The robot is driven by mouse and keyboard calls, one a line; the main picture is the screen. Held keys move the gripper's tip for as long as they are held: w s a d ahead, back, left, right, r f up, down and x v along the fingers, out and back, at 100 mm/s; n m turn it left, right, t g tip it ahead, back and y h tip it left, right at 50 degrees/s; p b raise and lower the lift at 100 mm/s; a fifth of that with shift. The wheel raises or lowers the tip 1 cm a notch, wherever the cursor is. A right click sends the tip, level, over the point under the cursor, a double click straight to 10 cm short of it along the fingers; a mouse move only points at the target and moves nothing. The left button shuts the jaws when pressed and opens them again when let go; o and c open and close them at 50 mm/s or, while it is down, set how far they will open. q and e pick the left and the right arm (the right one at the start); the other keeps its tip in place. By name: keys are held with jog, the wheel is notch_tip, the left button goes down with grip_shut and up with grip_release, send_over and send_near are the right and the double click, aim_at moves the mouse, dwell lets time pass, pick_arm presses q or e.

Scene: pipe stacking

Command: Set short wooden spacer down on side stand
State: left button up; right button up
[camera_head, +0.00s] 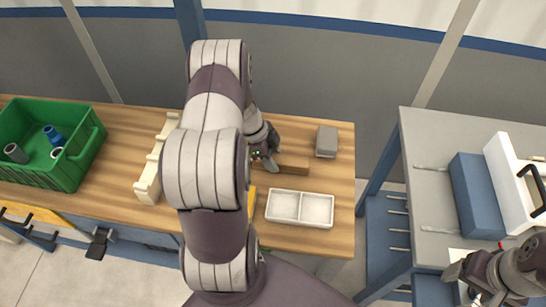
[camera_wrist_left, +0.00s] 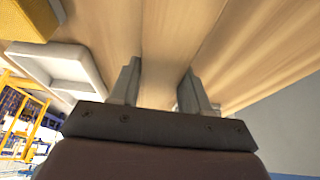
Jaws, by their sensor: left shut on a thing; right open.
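The short wooden spacer (camera_head: 293,165) is a brown block at the right part of the wooden table, beside my left gripper (camera_head: 267,160). My left gripper is shut on it, low near the table top; the arm hides part of the grip. In the left wrist view, the two fingers (camera_wrist_left: 160,92) stand apart with wood-coloured surface between them; spacer and table are hard to separate there. My right gripper (camera_head: 458,277) is open at the lower right, by the grey table. I cannot tell which thing is the side stand.
A grey block (camera_head: 327,141) and a white two-part tray (camera_head: 300,208) lie near the spacer. The tray also shows in the left wrist view (camera_wrist_left: 60,68). A green crate (camera_head: 90,160) with pipe pieces and a pale wooden rack (camera_head: 150,180) stand left. A grey table (camera_head: 430,150) stands right.

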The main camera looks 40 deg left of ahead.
pick_arm(q)
jog(key=shift+s, duration=0.1)
jog(key=o, duration=1.1)
jog(key=shift+o, duration=0.2)
jog(key=p+v, duration=0.1)
jog(key=v, duration=1.1)
jog(key=w+d+r+n+t+y, duration=0.3)
jog(key=w+d+r+n+t, duration=0.3)
jog(key=w, duration=0.6)
jog(key=s+d+n+g, duration=0.3)
jog(key=s+d, duration=0.4)
jog(key=s, duration=0.2)
jog(key=s+d+n+g+y, duration=0.1)
jog(key=s+d+n+g, duration=0.2)
jog(key=s+d, duration=0.4)
jog(key=s+g, duration=0.1)
jog(key=s, duration=0.2)
jog(key=shift+f, duration=0.35)
jog(key=shift+d, duration=0.15)
